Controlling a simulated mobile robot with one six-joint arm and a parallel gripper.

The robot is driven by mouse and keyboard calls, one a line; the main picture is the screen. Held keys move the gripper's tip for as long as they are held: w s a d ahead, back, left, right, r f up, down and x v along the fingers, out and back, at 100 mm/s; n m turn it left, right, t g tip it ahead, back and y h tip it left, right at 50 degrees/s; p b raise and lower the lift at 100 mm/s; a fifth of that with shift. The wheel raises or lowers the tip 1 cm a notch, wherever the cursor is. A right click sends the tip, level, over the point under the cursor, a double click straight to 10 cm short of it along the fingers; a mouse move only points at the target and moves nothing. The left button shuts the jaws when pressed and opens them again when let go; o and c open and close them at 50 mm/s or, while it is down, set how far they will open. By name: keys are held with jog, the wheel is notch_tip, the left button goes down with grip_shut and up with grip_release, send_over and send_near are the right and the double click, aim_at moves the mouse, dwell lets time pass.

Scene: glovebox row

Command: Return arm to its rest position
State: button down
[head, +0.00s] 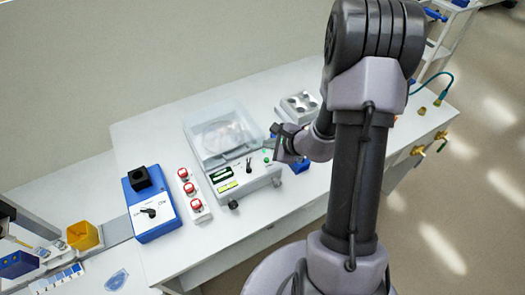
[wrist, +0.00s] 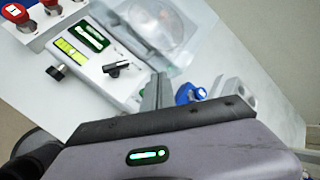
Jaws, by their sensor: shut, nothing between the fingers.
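My gripper (head: 283,143) is shut and empty. In the head view it hangs above the right front part of a white device with a clear lid (head: 218,138). My arm bends down to it from the upper right. In the wrist view the gripper's dark body fills the bottom, and the device's front panel (wrist: 100,55) with a green display, a yellow-green strip and a black knob lies beyond it. I cannot tell from the pictures how far the gripper is above the device.
Left of the device are a strip of red-capped buttons (head: 192,193) and a blue box (head: 151,208) with a black block on top. A metal block with round wells (head: 300,105) stands behind my gripper. A yellow bin (head: 82,236) is at the lower left.

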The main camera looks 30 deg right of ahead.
jog(key=shift+w+a+r, duration=0.1)
jog(key=shift+a+r, duration=0.05)
jog(key=shift+r, duration=0.05)
jog(key=s+a+r+n+g+y+b, duration=0.1)
jog(key=s+a+r+n+y+b, duration=0.1)
jog(key=a+r+n+b, duration=0.45)
jog(key=s+a+r+n+y+b, duration=0.2)
jog(key=a+n, duration=0.1)
jog(key=a, duration=0.7)
jog(key=s+a+n+g+h+b, duration=0.1)
jog(key=s+a+n+g+b, duration=0.35)
jog(key=s, duration=0.75)
jog(key=s+d+n+t+h+b, duration=0.2)
jog(key=s+d+n+h+b, duration=0.1)
jog(key=s+n, duration=0.2)
jog(key=shift+s+n, duration=0.4)
jog(key=shift+s, duration=0.3)
